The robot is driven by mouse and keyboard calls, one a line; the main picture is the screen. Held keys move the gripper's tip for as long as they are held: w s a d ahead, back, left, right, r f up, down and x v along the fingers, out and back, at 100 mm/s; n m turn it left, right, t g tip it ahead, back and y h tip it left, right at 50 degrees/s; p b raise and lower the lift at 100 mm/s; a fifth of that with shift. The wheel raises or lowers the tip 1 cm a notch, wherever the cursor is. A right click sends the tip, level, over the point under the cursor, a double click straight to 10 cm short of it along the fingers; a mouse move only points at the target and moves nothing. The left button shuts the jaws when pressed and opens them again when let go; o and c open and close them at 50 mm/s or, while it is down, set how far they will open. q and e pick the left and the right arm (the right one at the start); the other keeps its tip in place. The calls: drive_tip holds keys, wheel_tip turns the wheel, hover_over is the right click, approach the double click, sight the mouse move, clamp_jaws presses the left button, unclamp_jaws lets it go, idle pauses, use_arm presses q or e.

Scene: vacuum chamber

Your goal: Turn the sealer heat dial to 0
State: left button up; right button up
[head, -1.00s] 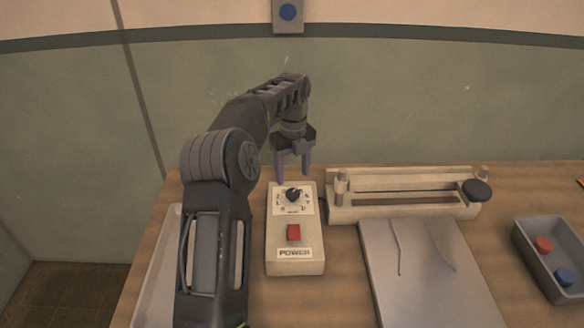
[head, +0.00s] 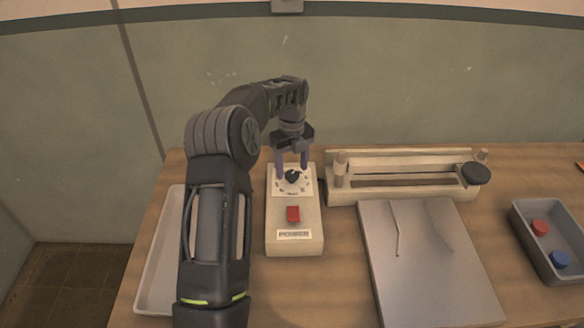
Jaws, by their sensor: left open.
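The sealer's control box (head: 294,243) is cream-coloured and stands on the table. On its far end is a black heat dial (head: 292,177) on a white scale plate. A red power switch (head: 293,214) sits nearer, above a POWER label. My left gripper (head: 292,172) points down at the dial, open, with one finger on each side of the knob. I cannot tell whether the fingers touch it. The pointer direction of the dial is too small to read. My right gripper is not in view.
The sealer bar (head: 400,196) with a black round knob stands right of the box. A grey plate (head: 425,265) lies in front of it. A grey bin (head: 550,262) with red and blue round pieces is at far right. A pale tray (head: 158,270) lies left, partly behind my arm.

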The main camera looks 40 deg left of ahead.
use_arm(q)
drive_tip(key=shift+f, duration=0.8)
drive_tip(key=shift+c, duration=0.5)
clamp_jaws()
